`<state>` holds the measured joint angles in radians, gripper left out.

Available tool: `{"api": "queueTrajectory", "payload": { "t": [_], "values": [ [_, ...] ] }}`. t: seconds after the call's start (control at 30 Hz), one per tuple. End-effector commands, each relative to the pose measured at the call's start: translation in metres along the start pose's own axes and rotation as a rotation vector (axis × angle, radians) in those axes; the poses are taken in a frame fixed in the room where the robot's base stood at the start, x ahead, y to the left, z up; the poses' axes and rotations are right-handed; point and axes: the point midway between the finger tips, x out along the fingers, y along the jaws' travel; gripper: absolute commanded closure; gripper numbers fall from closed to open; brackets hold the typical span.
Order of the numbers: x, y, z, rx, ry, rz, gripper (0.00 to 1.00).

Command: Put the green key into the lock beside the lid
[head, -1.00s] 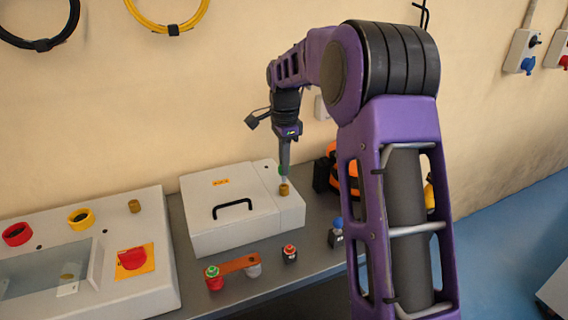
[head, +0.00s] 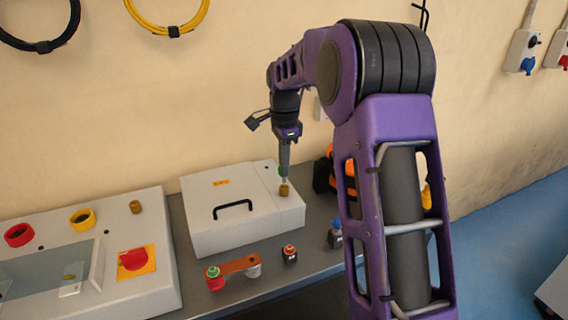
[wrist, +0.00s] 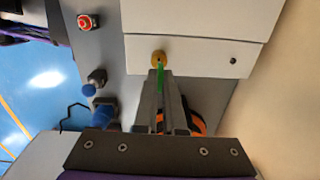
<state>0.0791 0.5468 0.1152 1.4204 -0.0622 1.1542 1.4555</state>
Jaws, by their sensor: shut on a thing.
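My gripper (head: 284,161) points down over the right strip of the white box and is shut on the green key (head: 282,170). In the wrist view the green key (wrist: 161,78) shows as a narrow green strip at the fingertips, partly hidden by them. The brass lock (head: 284,190) stands on the strip beside the lid (head: 222,190), which is closed and has a black handle. The key's lower end is just above or at the lock. The lock also shows in the wrist view (wrist: 158,56). I cannot tell whether the key tip has entered it.
An orange-black object (head: 322,172) stands behind the box, on the right. On the bench front are a copper bar (head: 238,265), a small red-topped block (head: 289,254) and a blue-topped part (head: 335,234). A control panel (head: 120,229) stands at left.

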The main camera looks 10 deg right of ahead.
Motion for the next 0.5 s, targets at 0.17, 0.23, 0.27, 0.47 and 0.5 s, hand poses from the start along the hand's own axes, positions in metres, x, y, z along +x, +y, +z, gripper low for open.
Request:
{"api": "queueTrajectory", "payload": {
  "t": [0.17, 0.23, 0.27, 0.47, 0.5],
  "values": [
    [0.0003, 0.0001, -0.0001, 0.0, 0.0, 0.0, 1.0],
    [0.0004, 0.0001, -0.0001, 0.0, 0.0, 0.0, 1.0],
    [0.0005, 0.0001, -0.0001, 0.0, 0.0, 0.0, 1.0],
    [0.0039, 0.0003, -0.0002, 0.0, 0.0, 0.001, 1.0],
    [0.005, 0.0004, -0.0002, 0.0, 0.0, 0.001, 1.0]
  ]
}}
